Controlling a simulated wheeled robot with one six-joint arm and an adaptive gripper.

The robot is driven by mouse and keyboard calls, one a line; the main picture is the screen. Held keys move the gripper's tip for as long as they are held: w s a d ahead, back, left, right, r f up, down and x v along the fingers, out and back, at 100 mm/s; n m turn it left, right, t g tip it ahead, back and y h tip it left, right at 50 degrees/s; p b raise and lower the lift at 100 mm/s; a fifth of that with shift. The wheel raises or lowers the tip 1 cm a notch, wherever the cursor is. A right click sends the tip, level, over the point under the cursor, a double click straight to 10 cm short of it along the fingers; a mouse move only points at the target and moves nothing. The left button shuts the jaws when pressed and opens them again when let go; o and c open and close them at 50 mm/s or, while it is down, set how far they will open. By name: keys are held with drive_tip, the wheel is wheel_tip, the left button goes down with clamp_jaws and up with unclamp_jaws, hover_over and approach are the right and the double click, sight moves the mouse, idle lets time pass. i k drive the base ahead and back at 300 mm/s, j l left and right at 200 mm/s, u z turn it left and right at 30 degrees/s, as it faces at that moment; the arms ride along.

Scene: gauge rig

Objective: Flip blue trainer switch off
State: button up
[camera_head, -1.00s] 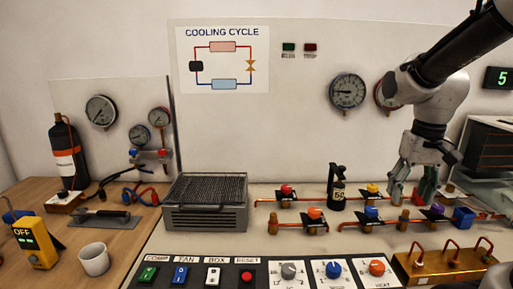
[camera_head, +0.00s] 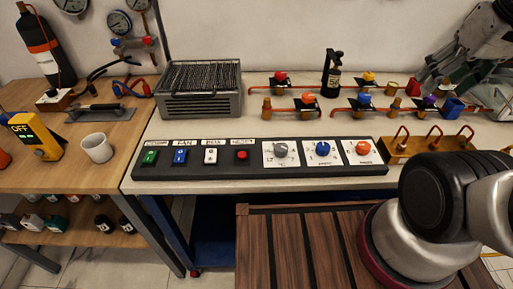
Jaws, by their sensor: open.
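The blue switch (camera_head: 181,156) sits under the FAN label on the dark trainer panel (camera_head: 262,172). It lies between a green switch (camera_head: 150,157) and a white switch (camera_head: 211,155). It carries a white mark, too small to tell which way it is rocked. My gripper (camera_head: 448,76) is at the upper right, partly cut off by the picture edge, far from the blue switch. It is open, and no object shows clearly between its fingers.
A red button (camera_head: 241,155) and three knobs, grey (camera_head: 281,150), blue (camera_head: 323,149) and orange (camera_head: 363,147), fill the panel's right. A wire-topped box (camera_head: 201,92) stands behind it. A white cup (camera_head: 97,148) is at left. Pipes with coloured valves run behind right.

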sight(181, 154)
drive_tip(key=k+u, duration=0.2)
drive_tip(key=u, duration=0.25)
drive_tip(key=k+j+u, duration=0.2)
drive_tip(key=u, duration=0.25)
drive_tip(key=i+u, duration=0.1)
drive_tip(key=i, duration=0.3)
